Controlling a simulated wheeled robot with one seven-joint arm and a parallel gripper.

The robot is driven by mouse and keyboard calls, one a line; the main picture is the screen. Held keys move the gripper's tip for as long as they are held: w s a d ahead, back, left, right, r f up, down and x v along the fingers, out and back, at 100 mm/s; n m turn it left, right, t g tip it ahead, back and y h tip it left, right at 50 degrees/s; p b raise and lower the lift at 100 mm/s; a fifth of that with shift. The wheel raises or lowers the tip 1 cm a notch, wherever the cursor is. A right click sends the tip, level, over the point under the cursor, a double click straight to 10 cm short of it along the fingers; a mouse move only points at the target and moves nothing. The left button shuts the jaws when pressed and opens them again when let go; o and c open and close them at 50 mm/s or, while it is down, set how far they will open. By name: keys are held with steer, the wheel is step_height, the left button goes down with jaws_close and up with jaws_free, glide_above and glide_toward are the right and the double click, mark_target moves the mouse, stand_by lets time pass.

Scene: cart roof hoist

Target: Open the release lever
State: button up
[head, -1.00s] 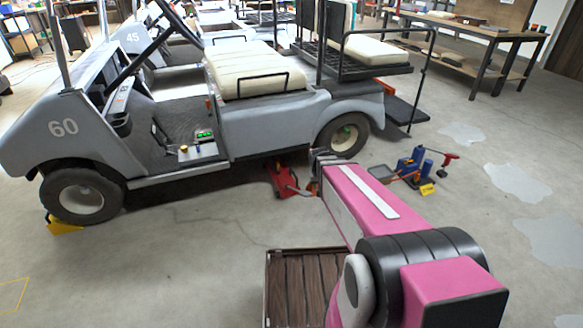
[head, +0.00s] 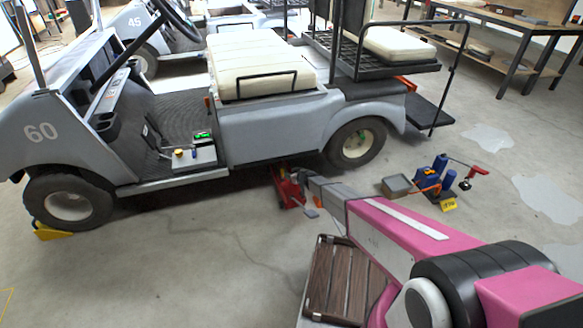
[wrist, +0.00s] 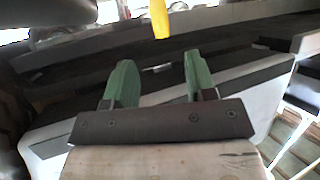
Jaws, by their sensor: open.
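My gripper (wrist: 159,66) is open in the wrist view, its two green fingers apart with nothing between them. A yellow, rod-like piece (wrist: 159,18) hangs beyond the fingertips, roughly in line with the gap and not touching either finger. It may be the release lever, but I cannot tell for sure. In the head view a red floor jack (head: 287,187) stands by the underside of the grey cart (head: 270,130), in front of the rear wheel. My arm reaches toward the jack; its own end partly hides the gripper there. No lever shows clearly in the head view.
A grey box (head: 397,186) and blue-and-orange equipment (head: 430,182) with a yellow tag stand on the floor to the right. A yellow chock (head: 52,231) sits at the front wheel. A workbench (head: 500,30) is at the back right.

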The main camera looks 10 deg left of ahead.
mark_target(283, 171)
steer(key=x, duration=1.1)
steer(key=shift+a, duration=0.1)
jaws_close()
